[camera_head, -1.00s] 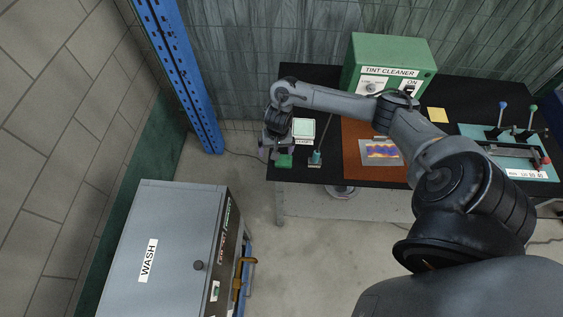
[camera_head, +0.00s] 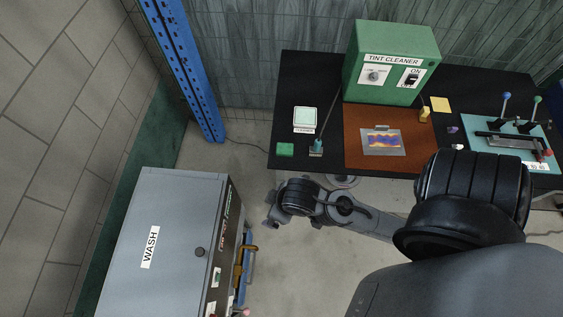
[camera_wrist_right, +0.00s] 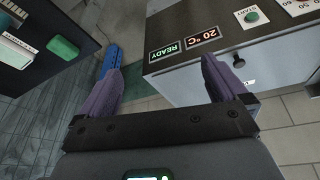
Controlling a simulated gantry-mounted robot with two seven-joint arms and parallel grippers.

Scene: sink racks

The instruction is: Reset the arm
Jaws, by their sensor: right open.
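My right arm comes in from the right in the head view and bends over the floor in front of the black table (camera_head: 300,72). My right gripper (camera_head: 271,212) is between the table's front left corner and the grey WASH cabinet (camera_head: 178,205). In the right wrist view my right gripper (camera_wrist_right: 162,78) has its two purple fingers wide apart with nothing between them. A small green block (camera_head: 285,150) lies at the table's front left corner, apart from the gripper. It also shows in the wrist view (camera_wrist_right: 63,47). My left gripper is not in view.
The green TINT CLEANER box (camera_head: 392,65) stands at the table's back. A brown mat (camera_head: 360,120) bears a colourful plate (camera_head: 382,141). A teal lever fixture (camera_head: 490,153) is at the right. A blue post (camera_head: 187,75) stands behind left. Floor between table and cabinet is clear.

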